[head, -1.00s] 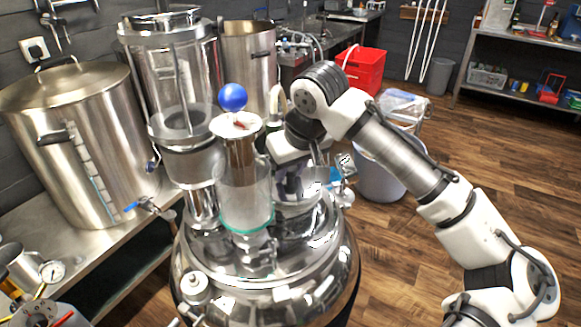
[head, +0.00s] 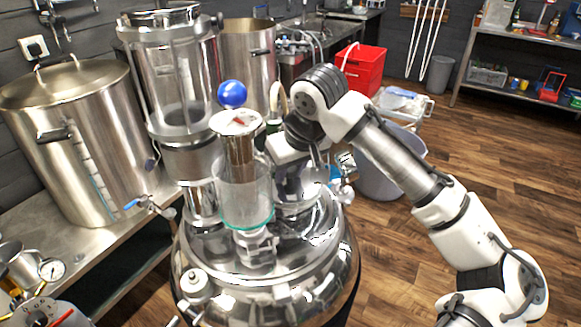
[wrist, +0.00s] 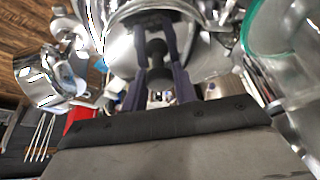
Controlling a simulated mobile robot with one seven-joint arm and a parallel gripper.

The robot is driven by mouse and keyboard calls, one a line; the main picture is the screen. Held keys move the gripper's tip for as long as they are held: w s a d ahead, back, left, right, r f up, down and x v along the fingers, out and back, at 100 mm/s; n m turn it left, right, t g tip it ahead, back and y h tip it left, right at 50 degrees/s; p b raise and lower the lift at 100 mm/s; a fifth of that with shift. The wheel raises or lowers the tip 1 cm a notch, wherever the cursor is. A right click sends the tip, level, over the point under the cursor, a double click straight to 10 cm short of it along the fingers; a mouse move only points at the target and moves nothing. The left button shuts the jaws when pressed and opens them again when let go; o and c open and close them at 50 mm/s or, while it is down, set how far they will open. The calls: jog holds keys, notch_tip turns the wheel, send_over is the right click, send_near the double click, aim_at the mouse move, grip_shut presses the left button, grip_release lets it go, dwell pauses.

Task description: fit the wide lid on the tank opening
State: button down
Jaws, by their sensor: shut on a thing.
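My gripper (head: 288,190) points down over the far right part of the shiny steel tank (head: 285,275), partly hidden behind a glass cylinder. In the wrist view its two dark fingers (wrist: 160,72) are shut on the black knob of the wide lid (wrist: 157,48). The lid's shiny steel disc (wrist: 205,60) spreads around and behind the fingers. In the head view the lid (head: 312,203) shows only in part, low over the tank top. The tank opening is hidden, and I cannot tell whether the lid touches its rim.
Steel fittings (head: 342,185) are close on the right. A small valve (head: 195,285) sits at the tank's front left. Large pots (head: 85,150) stand on the left bench.

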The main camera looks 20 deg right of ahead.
jog(key=shift+f, duration=0.15)
jog(key=c, duration=1.4)
grip_release()
jog(key=p+v, duration=0.8)
jog(key=v, duration=0.3)
